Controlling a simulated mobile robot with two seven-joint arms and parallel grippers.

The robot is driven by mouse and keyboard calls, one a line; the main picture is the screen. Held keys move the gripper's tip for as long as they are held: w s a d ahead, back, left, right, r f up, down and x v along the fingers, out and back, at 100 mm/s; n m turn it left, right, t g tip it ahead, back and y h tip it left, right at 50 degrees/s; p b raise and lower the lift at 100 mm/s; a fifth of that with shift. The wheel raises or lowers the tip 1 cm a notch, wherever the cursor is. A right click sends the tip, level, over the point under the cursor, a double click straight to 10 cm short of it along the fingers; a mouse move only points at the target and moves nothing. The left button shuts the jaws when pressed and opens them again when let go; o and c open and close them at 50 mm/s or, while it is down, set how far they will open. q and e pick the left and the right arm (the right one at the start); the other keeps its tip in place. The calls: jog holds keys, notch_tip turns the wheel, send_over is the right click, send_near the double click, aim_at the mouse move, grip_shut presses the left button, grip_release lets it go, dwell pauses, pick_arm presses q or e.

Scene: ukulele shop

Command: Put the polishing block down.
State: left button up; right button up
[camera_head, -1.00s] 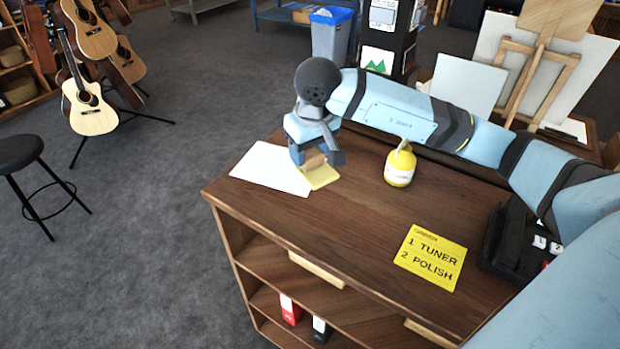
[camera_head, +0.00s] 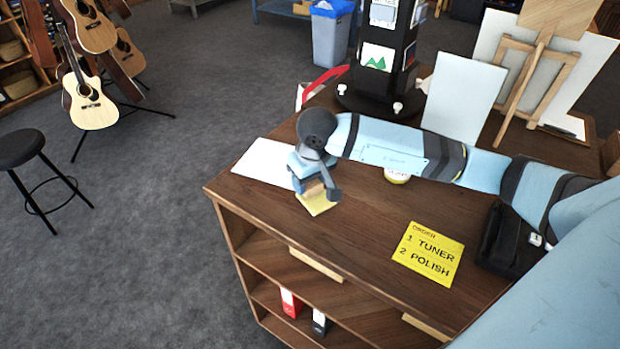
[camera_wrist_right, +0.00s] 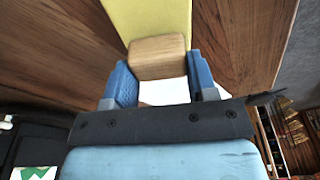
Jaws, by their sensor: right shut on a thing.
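The polishing block is a light wooden block (camera_wrist_right: 158,57) with a flat yellow pad or cloth (camera_wrist_right: 148,18) beyond it in the right wrist view. My right gripper (camera_wrist_right: 160,85) is shut on the wooden block, with one blue finger on each side. In the head view my right gripper (camera_head: 314,184) points down over the dark wooden counter (camera_head: 345,225), near its left part. The yellow piece (camera_head: 317,202) shows just below the fingers. Whether it touches the counter I cannot tell. My left gripper is out of view.
A white sheet (camera_head: 264,162) lies left of the gripper. A yellow order card (camera_head: 428,253) reads tuner, polish. A black case (camera_head: 507,240) lies at right. Bare counter lies between gripper and card.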

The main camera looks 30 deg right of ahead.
aim_at(314, 187)
jog(key=o, duration=1.2)
jog(key=shift+f, duration=0.1)
jog(key=shift+r, duration=0.45)
notch_tip(314, 187, up, 11)
jog(key=s+b, duration=0.2)
jog(key=shift+b, duration=0.3)
jog(key=shift+a, duration=0.1)
